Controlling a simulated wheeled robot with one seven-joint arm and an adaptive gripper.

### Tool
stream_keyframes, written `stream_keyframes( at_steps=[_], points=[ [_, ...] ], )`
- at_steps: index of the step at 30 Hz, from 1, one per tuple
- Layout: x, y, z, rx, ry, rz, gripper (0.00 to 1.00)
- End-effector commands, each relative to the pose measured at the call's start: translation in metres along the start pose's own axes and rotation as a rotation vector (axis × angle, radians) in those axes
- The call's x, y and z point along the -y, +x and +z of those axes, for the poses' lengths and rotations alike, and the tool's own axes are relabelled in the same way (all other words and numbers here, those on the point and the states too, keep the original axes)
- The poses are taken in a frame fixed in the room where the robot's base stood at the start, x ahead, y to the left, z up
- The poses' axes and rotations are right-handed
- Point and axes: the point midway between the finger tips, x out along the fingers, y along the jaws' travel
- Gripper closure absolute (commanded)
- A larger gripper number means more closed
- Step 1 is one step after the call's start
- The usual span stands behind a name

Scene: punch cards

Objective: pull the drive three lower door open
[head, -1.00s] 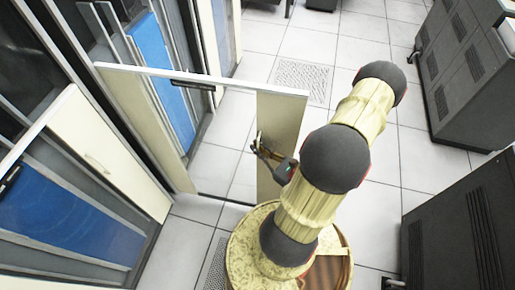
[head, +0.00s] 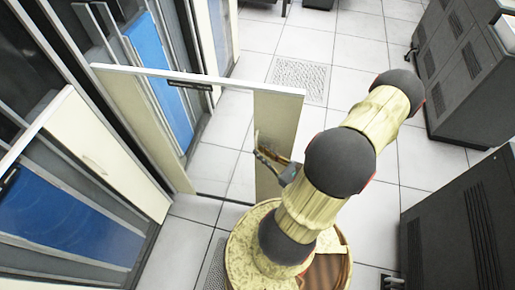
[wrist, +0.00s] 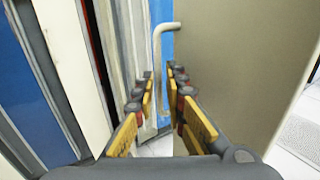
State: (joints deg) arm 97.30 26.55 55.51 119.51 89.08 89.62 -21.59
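The drive three lower door (head: 277,112) stands swung out from the cabinet row, with a pale panel and a see-through middle in the head view. Its pale face (wrist: 240,65) fills the right of the wrist view. The bent metal door handle (wrist: 157,48) stands off that face. My gripper (head: 259,152) is beside the door's outer end. In the wrist view my gripper (wrist: 158,72) has its yellow-padded fingers apart, with the handle appearing in the gap between them. I cannot tell whether either finger touches it.
A second cabinet with a pale panel (head: 100,160) and blue window (head: 65,225) is at left. Dark grey cabinets (head: 465,75) (head: 460,235) stand on the right. Tiled floor (head: 320,55) is clear between the rows.

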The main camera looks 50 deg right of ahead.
Motion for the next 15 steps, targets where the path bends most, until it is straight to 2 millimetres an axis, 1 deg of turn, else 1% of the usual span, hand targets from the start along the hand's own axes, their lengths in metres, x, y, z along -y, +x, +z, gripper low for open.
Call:
stream_keyframes(
  at_steps=[1,6,9,15],
  points=[
    [0.002,-0.006,0.0,0.0,0.0,-0.006,0.88],
    [0.002,-0.024,0.0,0.0,-0.001,-0.007,0.88],
    [0.002,-0.033,0.0,0.001,-0.001,-0.006,0.88],
    [0.001,-0.043,0.0,0.0,-0.002,-0.003,0.88]
  ],
)
